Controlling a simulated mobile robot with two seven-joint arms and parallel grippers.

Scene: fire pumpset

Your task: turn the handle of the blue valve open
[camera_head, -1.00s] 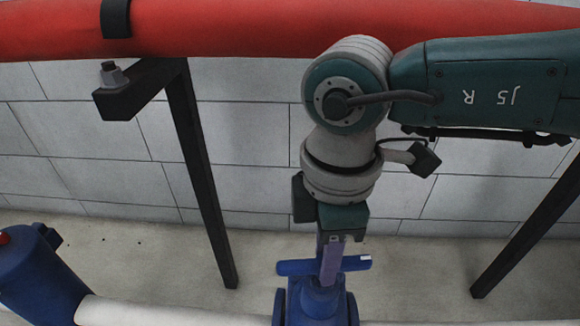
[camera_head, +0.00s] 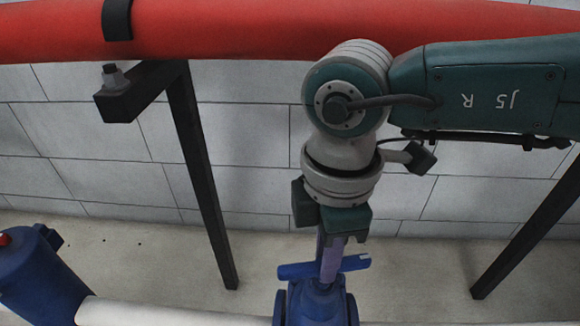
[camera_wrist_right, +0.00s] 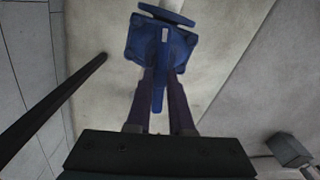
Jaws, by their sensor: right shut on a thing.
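The blue valve (camera_head: 316,304) sits on the white pipe at the bottom of the head view. Its flat blue handle (camera_head: 296,271) lies across the top, tilted slightly with its right end higher in the picture. My right gripper (camera_head: 328,274) comes down from above with its purple-grey fingers at the middle of the handle. In the right wrist view, the blue handle (camera_wrist_right: 158,96) runs between the two fingers (camera_wrist_right: 161,78), and the valve body (camera_wrist_right: 143,40) shows beyond the fingertips. The fingers hide part of the handle. My left gripper is not in view.
A thick red pipe (camera_head: 230,27) runs across the top, above a dark bracket (camera_head: 186,117) on the left. A dark post (camera_head: 520,235) stands at the right. A larger blue fitting (camera_head: 40,275) joins the white pipe (camera_head: 170,311) at lower left. The floor behind is clear.

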